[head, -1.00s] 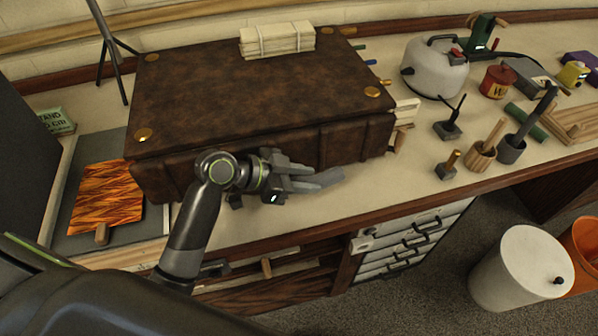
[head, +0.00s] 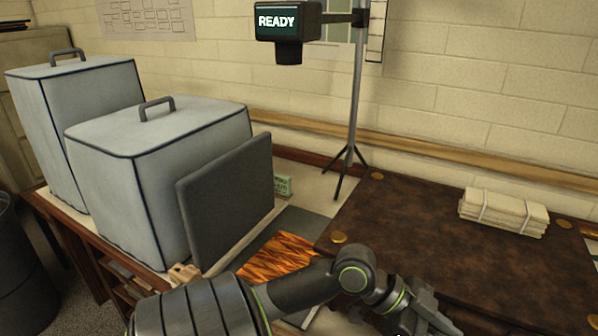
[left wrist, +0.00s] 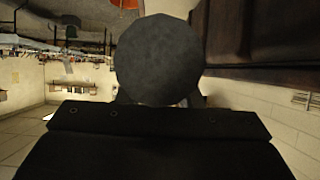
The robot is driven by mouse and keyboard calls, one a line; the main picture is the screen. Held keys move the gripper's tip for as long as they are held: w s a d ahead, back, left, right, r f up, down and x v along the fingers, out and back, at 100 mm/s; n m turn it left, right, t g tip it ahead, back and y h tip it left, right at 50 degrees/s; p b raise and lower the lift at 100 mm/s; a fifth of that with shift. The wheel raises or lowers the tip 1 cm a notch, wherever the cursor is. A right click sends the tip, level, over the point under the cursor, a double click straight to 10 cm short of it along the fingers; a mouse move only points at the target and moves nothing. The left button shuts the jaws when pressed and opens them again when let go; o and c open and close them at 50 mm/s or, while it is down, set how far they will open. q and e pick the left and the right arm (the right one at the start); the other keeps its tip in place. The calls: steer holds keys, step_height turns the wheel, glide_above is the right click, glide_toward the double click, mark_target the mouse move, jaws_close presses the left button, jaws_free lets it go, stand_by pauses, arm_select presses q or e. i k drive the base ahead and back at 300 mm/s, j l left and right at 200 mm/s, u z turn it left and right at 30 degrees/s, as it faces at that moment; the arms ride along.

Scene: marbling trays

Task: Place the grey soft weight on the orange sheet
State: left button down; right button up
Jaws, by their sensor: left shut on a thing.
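The orange sheet (head: 278,256), with dark streaks, lies at the lower middle of the head view, partly hidden behind my left arm and a grey panel. My left gripper (head: 428,322) is at the bottom edge of the head view, to the right of the sheet and in front of the brown case. It is shut on the grey soft weight (left wrist: 160,60), which shows in the left wrist view as a dark grey rounded disc covering the fingertips. I cannot clearly make out the weight in the head view. My right gripper is not in view.
A large brown case (head: 400,215) stands right of the sheet, with a bundle of pale blocks (head: 503,212) on it. An upright grey panel (head: 228,200) and two pale covered boxes (head: 165,150) stand left. A thin stand (head: 354,110) with a READY display rises behind.

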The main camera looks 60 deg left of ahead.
mark_target(282, 267)
steer(key=i+l+u, duration=0.1)
steer(key=u, duration=0.2)
steer(key=l+u, duration=0.35)
steer(key=u, duration=1.15)
steer(key=i+l, duration=0.25)
steer(key=i, duration=0.25)
